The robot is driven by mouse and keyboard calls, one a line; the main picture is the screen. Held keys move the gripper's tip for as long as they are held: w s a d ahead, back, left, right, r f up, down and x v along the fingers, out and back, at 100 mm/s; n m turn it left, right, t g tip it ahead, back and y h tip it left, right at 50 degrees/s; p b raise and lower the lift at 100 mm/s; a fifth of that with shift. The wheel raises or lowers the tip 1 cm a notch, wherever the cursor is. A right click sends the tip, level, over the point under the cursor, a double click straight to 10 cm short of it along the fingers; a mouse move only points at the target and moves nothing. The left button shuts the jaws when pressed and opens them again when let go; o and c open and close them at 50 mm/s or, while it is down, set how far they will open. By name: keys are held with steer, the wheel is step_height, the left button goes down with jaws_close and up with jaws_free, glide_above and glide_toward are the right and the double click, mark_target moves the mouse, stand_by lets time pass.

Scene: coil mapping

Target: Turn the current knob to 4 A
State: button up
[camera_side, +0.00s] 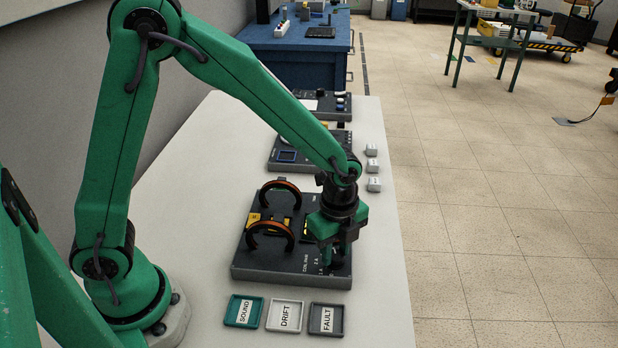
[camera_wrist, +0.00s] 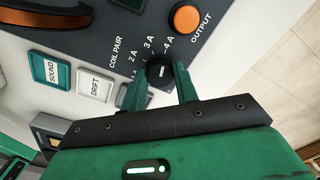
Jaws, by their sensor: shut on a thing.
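The current knob (camera_wrist: 158,68) is round and black with a short white mark on its face, in the wrist view. Labels 2 A, 3 A and 4 A arc around it; which one the mark points to I cannot tell. My gripper (camera_wrist: 161,77) is shut on the knob, one green finger on each side. In the side view my gripper (camera_side: 335,258) reaches down to the right front of the dark coil pair unit (camera_side: 275,268) and hides most of the knob.
An orange OUTPUT button (camera_wrist: 186,19) sits close beyond the knob. Two copper-coloured coils (camera_side: 270,236) stand on the unit's left. SOUND (camera_side: 244,311), DRIFT (camera_side: 285,315) and FAULT (camera_side: 326,319) trays lie in front. Several small grey blocks (camera_side: 373,168) lie behind at the right.

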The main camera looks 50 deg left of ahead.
mark_target(335, 254)
steer(key=shift+r+m, duration=0.1)
steer(key=shift+m, duration=0.4)
steer(key=o, duration=1)
steer(key=shift+r, duration=3.85)
steer(key=shift+r, duration=0.1)
